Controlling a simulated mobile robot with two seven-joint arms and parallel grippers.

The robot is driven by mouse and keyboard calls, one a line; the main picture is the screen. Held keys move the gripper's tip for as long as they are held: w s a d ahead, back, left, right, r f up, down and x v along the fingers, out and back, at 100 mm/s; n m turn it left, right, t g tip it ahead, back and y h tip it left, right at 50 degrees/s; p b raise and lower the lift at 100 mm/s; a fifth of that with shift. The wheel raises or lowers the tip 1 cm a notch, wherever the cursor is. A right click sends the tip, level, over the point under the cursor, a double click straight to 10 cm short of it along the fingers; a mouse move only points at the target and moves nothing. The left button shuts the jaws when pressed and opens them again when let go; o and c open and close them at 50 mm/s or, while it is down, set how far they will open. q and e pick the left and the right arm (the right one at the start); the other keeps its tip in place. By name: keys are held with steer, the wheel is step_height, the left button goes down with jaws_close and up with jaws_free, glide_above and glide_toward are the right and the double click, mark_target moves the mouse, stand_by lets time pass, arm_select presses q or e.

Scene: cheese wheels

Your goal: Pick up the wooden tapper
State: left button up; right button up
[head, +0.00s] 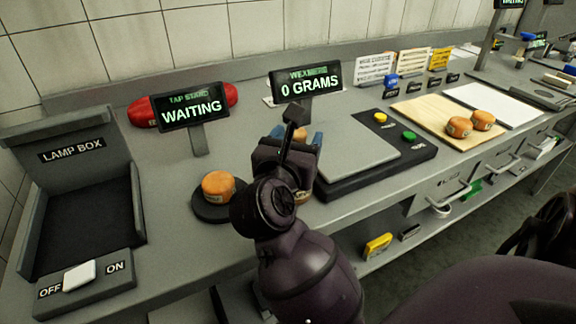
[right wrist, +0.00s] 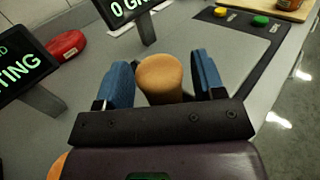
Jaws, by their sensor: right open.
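The wooden tapper (right wrist: 160,73) shows in the right wrist view as a tan piece with a rounded top. It stands between the blue fingers of my right gripper (right wrist: 163,85), with a gap visible on each side. In the head view my right gripper (head: 297,137) is open over the counter, between the tap stand and the scale. There the wrist and gripper hide most of what lies between the fingers. The tapper's lower part is hidden. My left gripper is not in view.
The scale (head: 345,150) reads 0 grams. A cheese wheel (head: 219,186) sits on the dark round tap stand (head: 209,211), close left of my wrist. The lamp box (head: 75,155) is at far left. Two cheese wheels (head: 459,127) sit on a wooden board (head: 428,112). A red object (head: 142,113) lies behind the WAITING display.

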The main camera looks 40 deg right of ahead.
steer(key=shift+d+r, duration=0.1)
steer(key=shift+d, duration=0.25)
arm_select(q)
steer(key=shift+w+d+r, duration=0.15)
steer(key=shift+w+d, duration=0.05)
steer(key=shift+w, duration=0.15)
arm_select(e)
steer(key=shift+a, duration=0.1)
steer(key=c, duration=0.5)
jaws_close()
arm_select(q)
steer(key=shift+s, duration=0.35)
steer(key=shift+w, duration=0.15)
arm_select(e)
steer(key=shift+r, duration=0.15)
